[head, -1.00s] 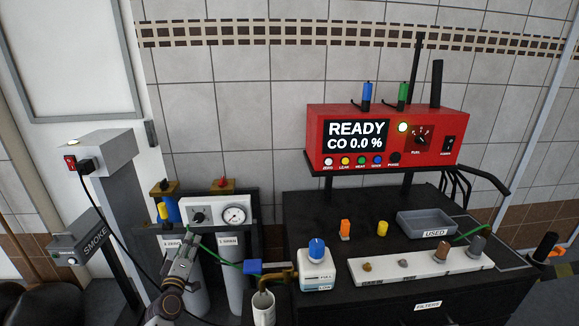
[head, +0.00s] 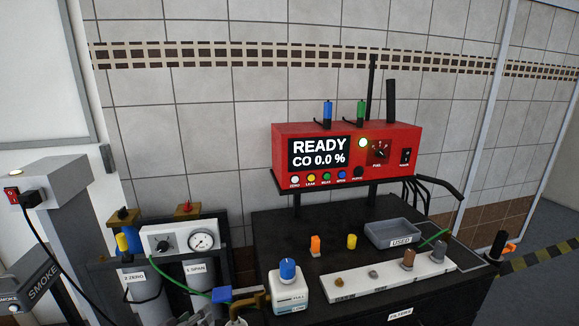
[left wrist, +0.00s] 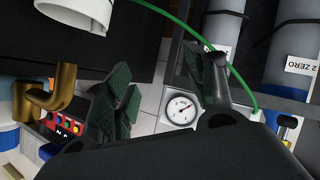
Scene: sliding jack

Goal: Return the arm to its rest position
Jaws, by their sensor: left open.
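My left gripper (left wrist: 165,92) shows in the left wrist view with its two dark green-padded fingers spread apart and nothing between them. In the head view only a small dark part of it seems to show at the bottom edge, below the gas cylinders. In the left wrist view the round gauge (left wrist: 181,110) lies beyond the gap between the fingers. A green hose (left wrist: 235,75) passes behind the right-hand finger. A brass elbow (left wrist: 50,92) is beside the left-hand finger; I cannot tell whether they touch. My right gripper is in neither view.
The red analyzer (head: 400,140) reads READY, CO 0.0 %, above the black cabinet (head: 275,230). On it are a blue-knobbed white bottle (head: 289,292), a grey USED tray (head: 378,238) and a white fitting strip (head: 345,288). The gauge panel (head: 155,240) and a white cup (left wrist: 85,12) are close by.

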